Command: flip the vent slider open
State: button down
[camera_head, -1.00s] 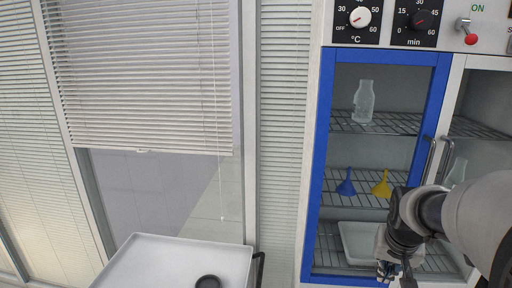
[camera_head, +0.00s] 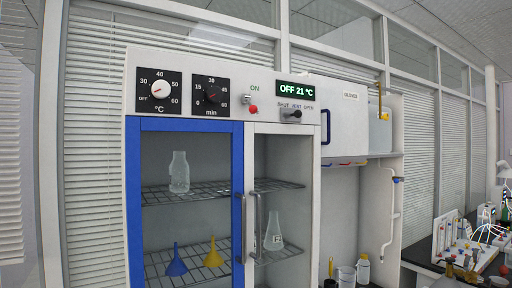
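The vent slider (camera_head: 293,114) is a small dark knob on a light plate, on the upper right of the white cabinet's control panel (camera_head: 262,112). The words SHUT, VENT and OPEN stand above it. The knob appears near the middle of its plate; its exact setting is too small to tell. My gripper and arm are out of view now.
A lit display (camera_head: 296,90) reads OFF 21 °C above the slider. A red-tipped switch (camera_head: 252,106) and two dials sit to its left. Below are a blue-framed door (camera_head: 133,200) and a white-framed door (camera_head: 314,190). A white box (camera_head: 345,130) adjoins the right.

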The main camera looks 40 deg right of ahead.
aim_at(295, 115)
jog(key=z, duration=1.2)
